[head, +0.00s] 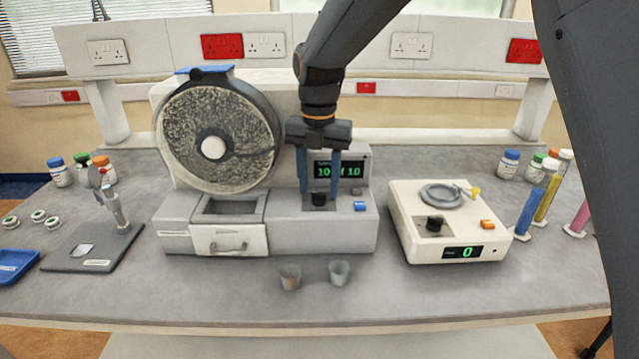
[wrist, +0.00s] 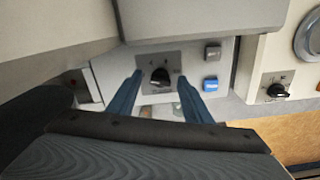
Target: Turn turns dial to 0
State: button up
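The black dial (head: 319,199) sits on a grey plate on the front right ledge of the drum machine (head: 290,235), below a green-lit display (head: 338,171) whose full text I cannot read surely. In the wrist view the dial (wrist: 160,77) shows a light pointer mark and small scale marks around it. My gripper (head: 319,188) points down over it, with one blue finger on each side. In the wrist view my gripper (wrist: 159,74) is open, with gaps between the fingers and the dial. Whether the fingertips reach down to its height is unclear.
A blue button (head: 360,206) lies right of the dial. A white device (head: 450,225) with its own black knob (head: 435,224) and a display reading 0 stands at right. Two small cups (head: 339,272) (head: 290,277) stand in front. The round drum (head: 217,140) rises close on the left.

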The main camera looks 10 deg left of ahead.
notch_tip(320, 180, up, 8)
jog(key=b, duration=0.2)
jog(key=shift+f, duration=0.15)
dwell(0.4)
